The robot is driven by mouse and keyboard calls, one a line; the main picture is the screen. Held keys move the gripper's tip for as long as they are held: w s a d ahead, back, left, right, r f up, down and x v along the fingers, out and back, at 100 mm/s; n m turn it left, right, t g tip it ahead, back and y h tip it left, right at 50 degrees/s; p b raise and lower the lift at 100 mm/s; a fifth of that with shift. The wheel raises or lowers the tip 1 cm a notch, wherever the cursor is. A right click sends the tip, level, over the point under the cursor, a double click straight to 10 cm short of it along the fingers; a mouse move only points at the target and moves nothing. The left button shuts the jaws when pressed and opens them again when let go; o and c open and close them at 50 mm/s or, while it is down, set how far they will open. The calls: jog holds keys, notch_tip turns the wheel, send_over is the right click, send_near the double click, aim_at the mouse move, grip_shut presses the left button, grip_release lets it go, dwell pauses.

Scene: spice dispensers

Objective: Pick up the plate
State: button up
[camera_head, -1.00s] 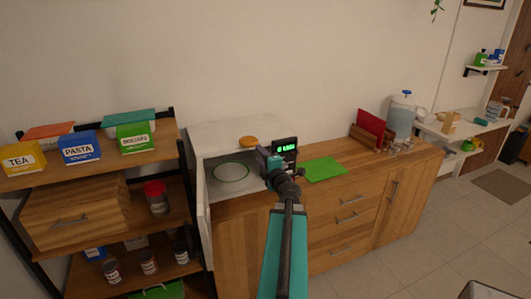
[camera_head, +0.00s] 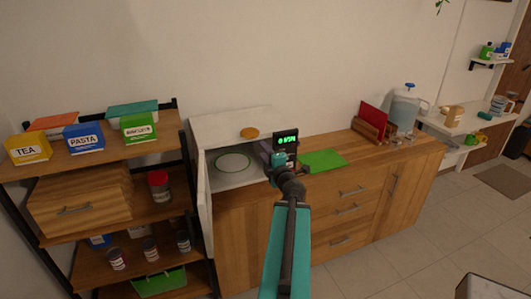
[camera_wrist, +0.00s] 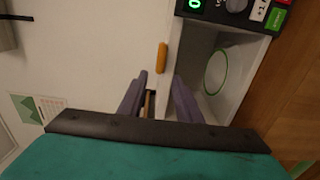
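The plate (camera_head: 233,162) is white with a green rim and lies flat inside an open white microwave (camera_head: 222,126). It also shows at the right of the wrist view (camera_wrist: 216,72), partly cut off by the microwave wall. My gripper (camera_head: 274,156) is outside the microwave, near its right front side by the display panel (camera_head: 285,141).
The microwave door (camera_head: 205,205) stands open at the left, beside the shelf of boxes and jars. A green mat (camera_head: 322,160) lies on the counter at right, with a red board (camera_head: 374,117) and a blue-topped jug (camera_head: 404,108) beyond.

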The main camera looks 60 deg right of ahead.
grip_shut()
jog(key=s+d+f+n+g+h+b, duration=0.15)
jog(key=s+d+n+g, duration=0.35)
jog(key=n, duration=1.2)
jog(key=s+d+f+n+g+h+b, duration=0.15)
jog(key=s+d+n+g+h, duration=0.35)
jog(key=n, duration=1.2)
jog(key=w+a+f+m+t+y+b, duration=0.2)
jog(key=w+a+m+t+y+b, duration=0.4)
jog(key=m+b, duration=0.6)
jog(key=a+r+m+t+b, duration=0.3)
jog(key=a+r+m+b, duration=0.1)
jog(key=b, duration=0.6)
jog(key=shift+w+a+r+t, duration=0.25)
jog(key=shift+a+r+t, duration=0.25)
jog(key=shift+a, duration=0.65)
